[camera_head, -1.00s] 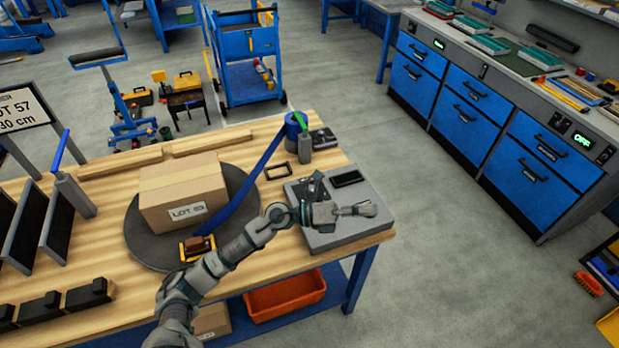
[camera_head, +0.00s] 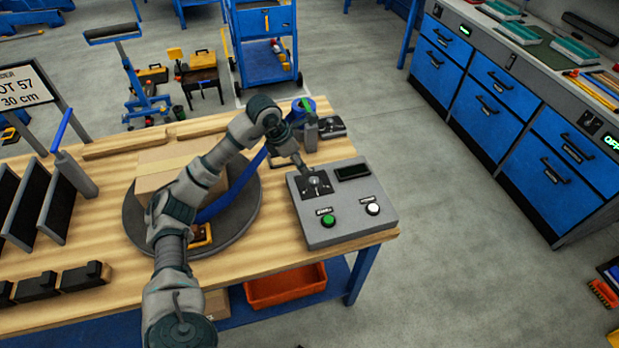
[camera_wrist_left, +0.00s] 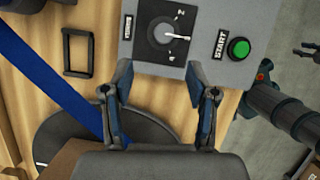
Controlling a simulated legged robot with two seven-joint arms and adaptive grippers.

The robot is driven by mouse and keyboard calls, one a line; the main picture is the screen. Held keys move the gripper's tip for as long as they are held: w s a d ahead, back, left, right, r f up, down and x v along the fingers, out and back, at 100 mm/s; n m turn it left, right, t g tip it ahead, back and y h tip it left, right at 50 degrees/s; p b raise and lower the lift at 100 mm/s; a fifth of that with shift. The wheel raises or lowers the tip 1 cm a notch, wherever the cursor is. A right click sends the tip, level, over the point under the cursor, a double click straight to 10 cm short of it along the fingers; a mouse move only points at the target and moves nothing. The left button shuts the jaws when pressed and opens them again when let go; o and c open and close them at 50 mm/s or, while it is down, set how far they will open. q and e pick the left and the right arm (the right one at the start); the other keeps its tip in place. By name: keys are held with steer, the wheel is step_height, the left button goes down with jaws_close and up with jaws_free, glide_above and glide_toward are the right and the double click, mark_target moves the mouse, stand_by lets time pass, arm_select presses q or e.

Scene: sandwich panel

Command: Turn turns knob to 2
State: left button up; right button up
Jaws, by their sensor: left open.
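The turns knob (camera_wrist_left: 164,33) is a round grey dial on a black square plate of the grey control box. In the wrist view its white pointer aims right, between the printed 2 and what looks like a 4. The knob also shows in the head view (camera_head: 316,182), where the markings are too small to read. My left gripper (camera_wrist_left: 159,72) is open and empty, its fingertips apart near the box edge on the near side of the knob, not around it. In the head view the gripper (camera_head: 302,167) is just behind the dial plate.
The control box (camera_head: 345,232) also carries a green START button (camera_head: 328,221), a white button (camera_head: 373,208) and a dark display (camera_head: 353,172). A carton (camera_head: 155,170) sits on a dark turntable (camera_head: 240,228), with blue film running to a post. An empty black frame lies beside the box.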

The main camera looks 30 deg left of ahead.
arm_select(q)
glide_above(314, 181)
steer(key=s, duration=0.1)
steer(key=f, duration=0.5)
steer(key=shift+s+d+f+b, duration=0.15)
steer(key=shift+d+f+b, duration=0.05)
steer(key=shift+b, duration=0.1)
steer(key=f, duration=0.1)
steer(key=w+a+f, duration=0.1)
steer(key=f, duration=0.1)
steer(key=a+f, duration=0.1)
steer(key=shift+w+f, duration=0.15)
steer(key=shift+f, duration=0.05)
steer(key=shift+a+f, duration=0.15)
steer(key=shift+a, duration=0.1)
steer(key=shift+d+r, duration=0.3)
steer(key=shift+d, duration=0.65)
steer(key=shift+c, duration=0.5)
steer(key=shift+d, duration=0.3)
steer(key=c, duration=0.4)
steer(key=shift+w+d, duration=0.1)
steer(key=c, duration=0.4)
jaws_close()
steer(key=shift+a+f, duration=0.2)
steer(key=shift+a, duration=0.55)
steer(key=shift+d, duration=0.35)
arm_select(e)
steer(key=r, duration=0.3)
steer(key=shift+w+d, duration=0.15)
steer(key=shift+d, duration=0.1)
